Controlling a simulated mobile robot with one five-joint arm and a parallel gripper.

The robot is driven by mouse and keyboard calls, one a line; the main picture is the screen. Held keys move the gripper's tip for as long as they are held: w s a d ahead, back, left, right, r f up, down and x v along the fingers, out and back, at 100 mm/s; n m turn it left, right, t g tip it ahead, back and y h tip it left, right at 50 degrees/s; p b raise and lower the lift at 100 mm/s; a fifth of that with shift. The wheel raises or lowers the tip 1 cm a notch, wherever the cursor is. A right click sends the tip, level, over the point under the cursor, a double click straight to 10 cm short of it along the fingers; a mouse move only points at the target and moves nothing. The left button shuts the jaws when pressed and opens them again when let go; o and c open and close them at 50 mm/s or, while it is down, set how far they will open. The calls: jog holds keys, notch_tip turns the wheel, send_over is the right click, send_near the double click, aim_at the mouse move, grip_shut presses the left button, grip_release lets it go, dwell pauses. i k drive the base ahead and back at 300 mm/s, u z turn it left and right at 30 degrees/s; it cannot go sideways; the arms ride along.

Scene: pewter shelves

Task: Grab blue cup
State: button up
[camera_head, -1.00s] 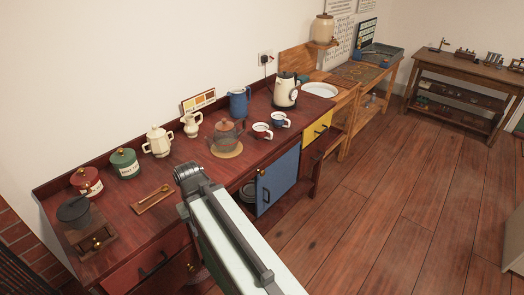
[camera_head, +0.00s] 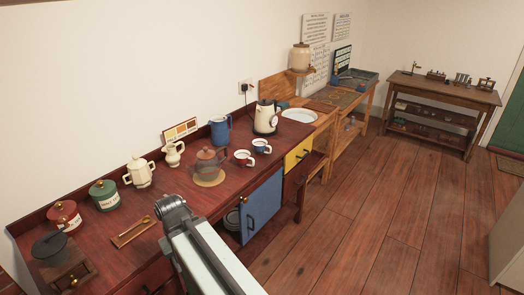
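The blue cup (camera_head: 261,146) stands upright on the dark red counter (camera_head: 185,210), near its front edge and right of a red cup (camera_head: 244,158). Its inside looks white and nothing covers it. My arm reaches in from the bottom of the picture, and its end, my gripper (camera_head: 171,207), is over the front of the counter, well to the left of the blue cup and apart from it. The fingers are too small and foreshortened to tell whether they are open or shut.
A glass teapot (camera_head: 208,163) on a round mat stands left of the cups. A blue jug (camera_head: 220,130) and a cream kettle (camera_head: 266,118) stand behind them. A blue cabinet door (camera_head: 262,206) stands below the counter. The wooden floor (camera_head: 375,225) to the right is clear.

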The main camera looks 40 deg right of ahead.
aim_at(263, 148)
jog(key=k, duration=0.45)
jog(key=u, duration=2.6)
jog(key=k, duration=1.8)
jog(key=z, duration=1.55)
jog(key=i, duration=1)
jog(key=u, duration=0.05)
